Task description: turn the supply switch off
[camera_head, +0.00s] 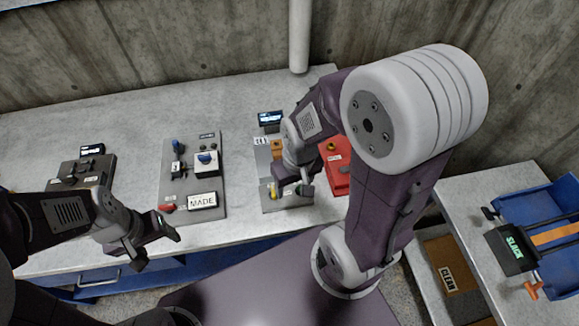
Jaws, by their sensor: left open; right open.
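A grey panel (180,205) on the bench carries a white box with a blue rotary knob (206,158), which may be the supply switch; its small label is unreadable. A blue-handled part (176,147) stands to its left, and a red piece (167,208) and a sign reading MADE (202,200) are below. My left gripper (157,247) is open and empty at the bench's front edge, below and left of this panel. My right gripper (290,190) is open over the lower part of another grey panel (290,207), near a yellow part (271,190); contact cannot be told.
A dark panel (98,181) lies at the left. A small display (270,118) and a red box (336,175) are by my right arm. A blue unit with a SLACK display (513,246) and a CLEAR box (447,278) are at the right.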

